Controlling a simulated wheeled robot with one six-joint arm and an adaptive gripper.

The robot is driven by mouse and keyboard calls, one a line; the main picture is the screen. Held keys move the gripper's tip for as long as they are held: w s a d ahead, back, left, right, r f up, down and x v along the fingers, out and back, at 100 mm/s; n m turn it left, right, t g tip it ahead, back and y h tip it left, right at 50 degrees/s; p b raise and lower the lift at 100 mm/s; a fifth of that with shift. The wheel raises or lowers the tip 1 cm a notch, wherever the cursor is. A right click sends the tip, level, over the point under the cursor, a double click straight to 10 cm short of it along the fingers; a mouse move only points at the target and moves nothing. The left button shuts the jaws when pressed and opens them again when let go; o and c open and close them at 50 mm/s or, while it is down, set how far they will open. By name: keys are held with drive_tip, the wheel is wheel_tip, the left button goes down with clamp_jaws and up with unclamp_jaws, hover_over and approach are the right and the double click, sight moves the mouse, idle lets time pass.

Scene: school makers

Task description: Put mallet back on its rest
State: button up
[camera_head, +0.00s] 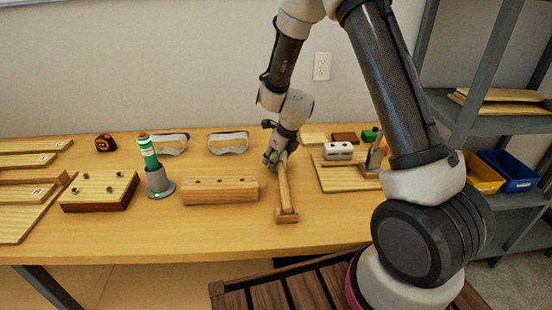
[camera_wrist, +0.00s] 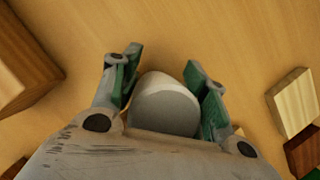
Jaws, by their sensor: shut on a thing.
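The wooden mallet (camera_head: 284,190) is right of the middle of the bench in the head view. I cannot tell whether the head touches the bench. In the wrist view a pale rounded end (camera_wrist: 165,105) shows between the fingers of my gripper (camera_wrist: 164,82). A long wooden block with several holes (camera_head: 220,190) lies left of the mallet. I cannot tell which piece is its rest.
A pegged wooden block (camera_head: 98,190), a green-topped tool in a grey holder (camera_head: 160,183), safety goggles (camera_head: 228,143) and a tape measure (camera_head: 105,143) are at left. A wooden board (camera_head: 345,180) with tools lies right. The bench front (camera_head: 220,240) is clear.

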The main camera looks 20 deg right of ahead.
drive_tip(key=shift+f, duration=0.15)
drive_tip(key=o, duration=1.5)
drive_tip(key=v, duration=1.2)
drive_tip(key=s+d+r+n, duration=0.4)
drive_tip(key=s+r+n, duration=0.2)
drive_tip(key=s+n, duration=0.3)
drive_tip(key=s+d+r+n+h, duration=0.1)
drive_tip(key=s+d+r+n, duration=0.3)
drive_tip(key=s+n, duration=0.5)
drive_tip(key=s+d+r+n, duration=0.5)
drive_tip(key=s+r+n, duration=0.3)
drive_tip(key=s+n, duration=0.2)
drive_tip(key=shift+n+h, duration=0.4)
drive_tip(key=shift+n, duration=0.7)
